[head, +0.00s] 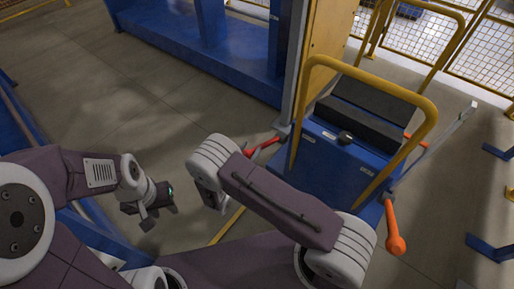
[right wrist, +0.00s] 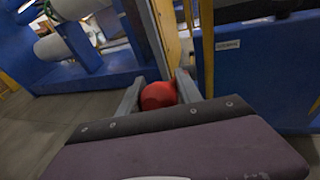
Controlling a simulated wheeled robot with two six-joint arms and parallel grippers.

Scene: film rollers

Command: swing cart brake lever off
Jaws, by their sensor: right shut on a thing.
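The blue cart (head: 345,150) stands at the right of the head view, with a yellow push handle (head: 385,77). A red lever (head: 263,147) sticks out from its left side; its outer end is hidden behind my right wrist. In the right wrist view my right gripper (right wrist: 161,84) is shut on the red knob (right wrist: 158,97), one finger on each side. An orange lever (head: 394,228) with a thick end hangs at the cart's right side. My left gripper (head: 158,203) is at the left above the floor, apart from the cart; its jaw opening is unclear.
A blue machine base (head: 195,50) stands behind, with a grey and yellow post (head: 318,50) close to the cart. A blue frame (head: 25,130) runs along the left. Yellow mesh fencing (head: 485,55) stands at the back right. The floor (head: 110,90) at centre left is clear.

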